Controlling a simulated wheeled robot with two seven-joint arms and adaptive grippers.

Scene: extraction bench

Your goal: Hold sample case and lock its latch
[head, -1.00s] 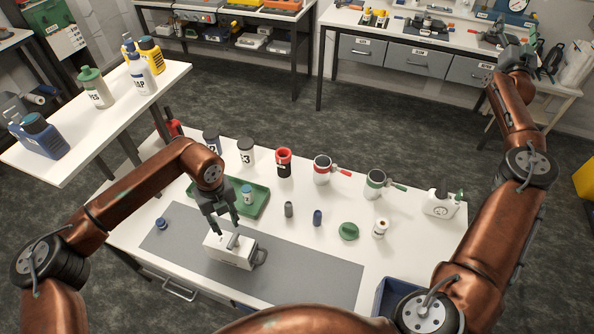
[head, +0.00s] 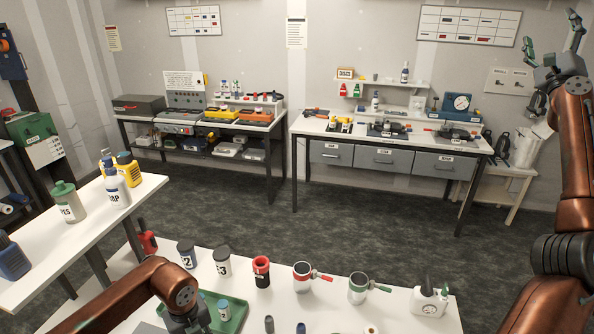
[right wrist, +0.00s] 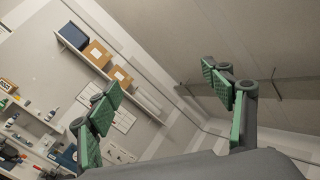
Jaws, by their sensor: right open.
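The sample case and its latch are not in view; they lie below the bottom edge of the head view. My left arm comes in at the bottom left, and only the upper body of my left gripper (head: 190,320) shows; its fingers are cut off, so I cannot see whether they are open or hold anything. My right gripper (head: 553,38) is raised high at the upper right, open and empty, far from the bench. In the right wrist view its green-padded fingers (right wrist: 165,95) stand wide apart with nothing between them.
A side table (head: 95,240) with bottles stands left. Open floor separates the bench from the back tables.

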